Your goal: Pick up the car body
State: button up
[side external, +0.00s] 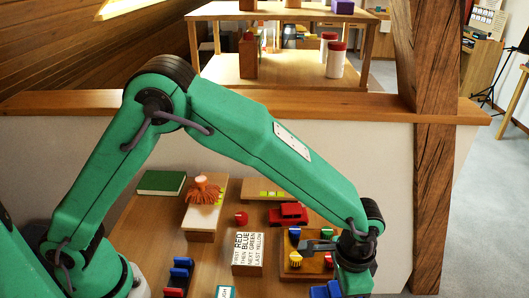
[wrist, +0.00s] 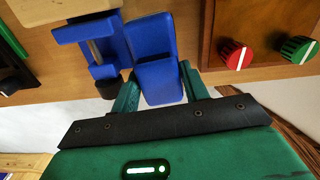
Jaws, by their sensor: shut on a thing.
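A blue stepped block (wrist: 152,55), which looks like the car body, is between the green fingers of my gripper (wrist: 160,90) in the wrist view. The fingers are shut on its near, lower part. Its taller part points away from the gripper, over the wooden table. I cannot tell whether its underside touches the table. In the side external view, blue parts (side external: 325,291) show at the bottom edge beside my wrist, and the fingertips are hidden. A red stepped, car-like block (side external: 288,214) also lies on the table behind my wrist.
A blue clamp-like piece (wrist: 95,48) stands close left of the held block. A brown board with a red knob (wrist: 235,55) and a green knob (wrist: 298,50) is to the right. A lettered block (side external: 248,253), a green book (side external: 161,183) and blue-and-red pieces (side external: 178,277) are farther left.

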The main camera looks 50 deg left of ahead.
jog(key=shift+r, duration=3.6)
jog(key=w+a+r+n, duration=0.1)
jog(key=w+a+n, duration=0.1)
jog(key=a, duration=0.6)
jog(key=w+a+r+n, duration=0.2)
jog(key=w+a+n, duration=0.1)
jog(key=a, duration=0.6)
jog(key=w+a+r+n, duration=0.2)
jog(key=w+a, duration=0.3)
jog(key=a, duration=0.3)
jog(key=shift+a+r+n, duration=0.2)
jog(key=shift+r+n, duration=0.05)
jog(key=shift+n, duration=0.15)
jog(key=shift+a+f, duration=0.1)
send_near(271, 192)
jog(key=w, duration=0.1)
jog(key=w+a+f, duration=0.1)
jog(key=w+a, duration=0.1)
jog(key=shift+w+a+f, duration=0.15)
jog(key=shift+w+f, duration=0.05)
jog(key=shift+f, duration=0.05)
jog(key=shift+f, duration=2)
